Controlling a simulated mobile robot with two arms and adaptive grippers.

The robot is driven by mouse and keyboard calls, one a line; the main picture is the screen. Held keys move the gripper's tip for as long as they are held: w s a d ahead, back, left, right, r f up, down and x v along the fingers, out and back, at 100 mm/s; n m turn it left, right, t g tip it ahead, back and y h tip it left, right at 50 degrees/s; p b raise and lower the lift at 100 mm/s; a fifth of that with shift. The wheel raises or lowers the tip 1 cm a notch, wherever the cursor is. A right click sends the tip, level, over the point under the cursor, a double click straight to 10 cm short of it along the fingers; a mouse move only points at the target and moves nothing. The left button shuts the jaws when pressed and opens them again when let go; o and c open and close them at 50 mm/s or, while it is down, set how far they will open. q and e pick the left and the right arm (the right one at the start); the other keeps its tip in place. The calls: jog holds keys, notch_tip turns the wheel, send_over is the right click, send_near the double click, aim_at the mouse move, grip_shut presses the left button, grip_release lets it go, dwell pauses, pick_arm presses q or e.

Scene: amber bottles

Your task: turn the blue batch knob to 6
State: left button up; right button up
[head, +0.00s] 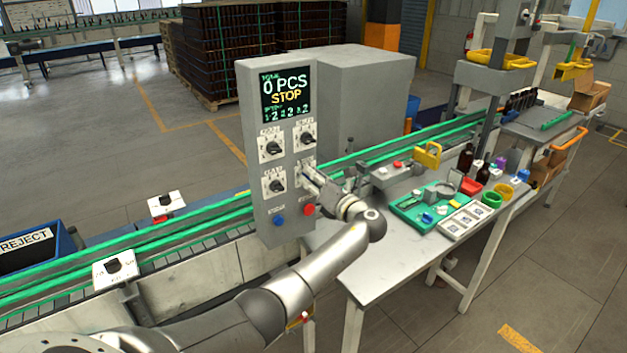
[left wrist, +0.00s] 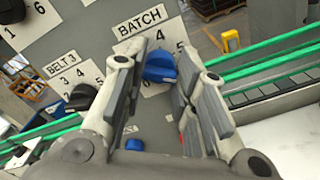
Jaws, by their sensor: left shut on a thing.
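The blue batch knob (left wrist: 160,67) sits on a white plate marked BATCH (left wrist: 127,24) in the left wrist view. Digits 4 and 5 show beside it; other digits are partly hidden, and I cannot tell which one the knob points to. My left gripper (left wrist: 160,85) is shut on the blue knob, one finger on each side. In the head view my left gripper (head: 308,172) is at the right side of the grey control panel (head: 262,130) and hides the knob. The panel screen (head: 285,93) reads 0 PCS and STOP. My right gripper is not in view.
Black knobs, including one on the BELT 3 plate (left wrist: 62,77), sit close to the batch knob. A blue button (head: 279,221) and a red button (head: 309,210) are below. Green-railed conveyors (head: 205,222) pass the panel. A table (head: 375,265) with trays and bottles stands right.

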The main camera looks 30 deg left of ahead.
pick_arm(q)
jog(key=shift+f, duration=0.1)
jog(key=o, duration=1)
jog(key=shift+o, duration=0.2)
jog(key=v, duration=1.2)
